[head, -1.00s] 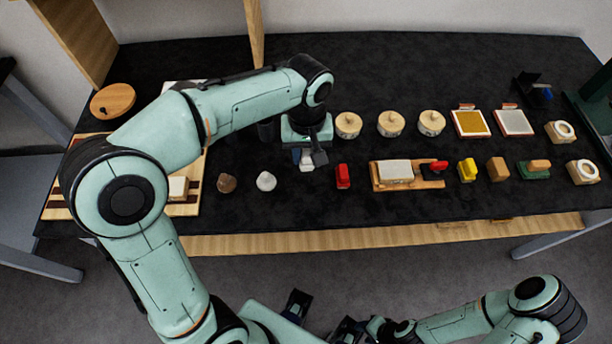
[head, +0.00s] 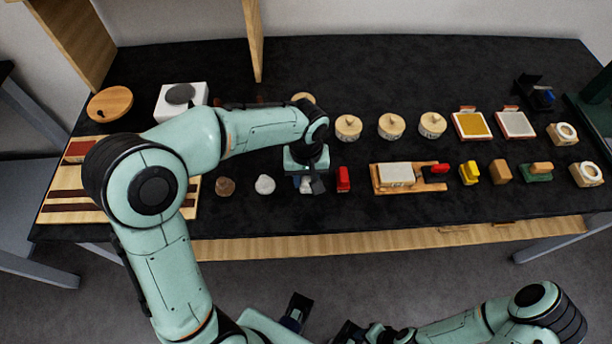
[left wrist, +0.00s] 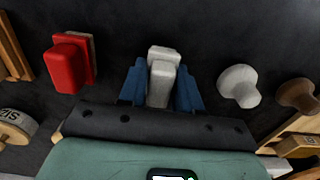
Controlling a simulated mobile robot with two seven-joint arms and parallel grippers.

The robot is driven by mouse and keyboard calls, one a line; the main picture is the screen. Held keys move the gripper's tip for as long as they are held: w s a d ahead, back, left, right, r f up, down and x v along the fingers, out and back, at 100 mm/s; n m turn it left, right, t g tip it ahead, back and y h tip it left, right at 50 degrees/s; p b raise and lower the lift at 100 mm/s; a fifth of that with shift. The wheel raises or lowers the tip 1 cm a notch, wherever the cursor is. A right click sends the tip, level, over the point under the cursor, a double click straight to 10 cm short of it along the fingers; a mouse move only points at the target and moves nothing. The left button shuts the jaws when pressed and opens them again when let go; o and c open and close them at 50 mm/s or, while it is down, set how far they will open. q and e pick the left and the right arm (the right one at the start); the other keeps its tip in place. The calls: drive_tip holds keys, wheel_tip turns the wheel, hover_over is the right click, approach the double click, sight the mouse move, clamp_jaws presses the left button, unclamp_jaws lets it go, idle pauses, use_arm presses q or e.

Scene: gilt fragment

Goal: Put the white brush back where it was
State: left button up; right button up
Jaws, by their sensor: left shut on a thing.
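The white brush (left wrist: 163,76) is between the two blue fingers of my left gripper (left wrist: 161,88) in the left wrist view. The fingers are shut on it from both sides. In the head view my left gripper (head: 309,184) is low over the front row of the black table, and only a small part of the white brush (head: 305,185) shows under it. I cannot tell whether the brush touches the table. A red brush (head: 343,178) stands just to its right, apart from it. My right gripper (head: 348,332) is at the bottom edge, partly cut off.
A white knob-like piece (head: 265,184) and a brown one (head: 225,186) stand left of the gripper. A wooden tray with a pale block (head: 396,174) lies right of the red brush. Several round lidded pots (head: 348,127) stand behind. The table's front edge (head: 340,239) is close.

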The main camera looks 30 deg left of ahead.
use_arm(q)
drive_tip(key=o, duration=1)
drive_tip(key=shift+f, duration=0.15)
drive_tip(key=shift+r, duration=0.6)
wheel_tip(320, 180, up, 11)
drive_tip(key=p, duration=0.2)
drive_tip(key=shift+r, duration=0.15)
